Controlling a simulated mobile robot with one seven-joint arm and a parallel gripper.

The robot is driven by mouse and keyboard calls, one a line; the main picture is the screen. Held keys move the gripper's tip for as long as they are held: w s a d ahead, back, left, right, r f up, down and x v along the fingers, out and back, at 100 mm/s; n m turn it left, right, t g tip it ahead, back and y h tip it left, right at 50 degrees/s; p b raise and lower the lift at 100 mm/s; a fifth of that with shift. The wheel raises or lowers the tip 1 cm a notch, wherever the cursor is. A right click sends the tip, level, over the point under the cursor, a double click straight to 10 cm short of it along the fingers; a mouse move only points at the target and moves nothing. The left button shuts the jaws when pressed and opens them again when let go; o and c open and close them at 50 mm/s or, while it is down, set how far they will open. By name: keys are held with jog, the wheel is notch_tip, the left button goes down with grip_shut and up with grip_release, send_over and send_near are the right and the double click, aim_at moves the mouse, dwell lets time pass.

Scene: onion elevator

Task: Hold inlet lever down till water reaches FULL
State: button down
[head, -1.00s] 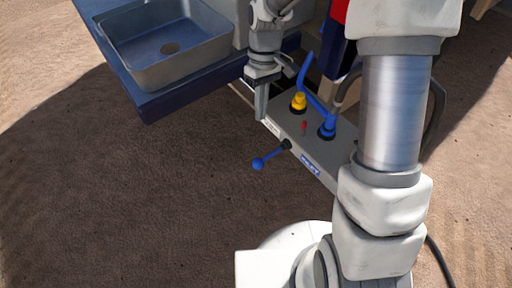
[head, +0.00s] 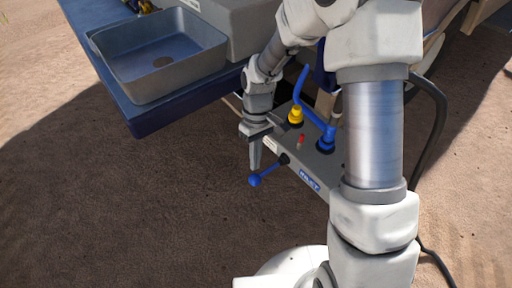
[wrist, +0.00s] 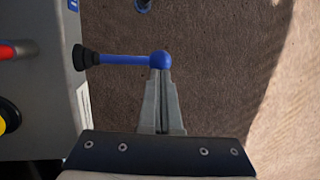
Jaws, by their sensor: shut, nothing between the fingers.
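No water level or FULL mark can be made out.
A yellow fitting (head: 295,115), a small red lever (head: 301,141) and a blue pipe (head: 318,112) stand on top of the control box. A grey basin (head: 160,57) sits on a blue bench (head: 150,122) at left. Bare ground is clear in front.

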jog(key=shift+x, duration=1.15)
jog(key=shift+a+f+b, duration=0.1)
jog(key=shift+b, duration=0.25)
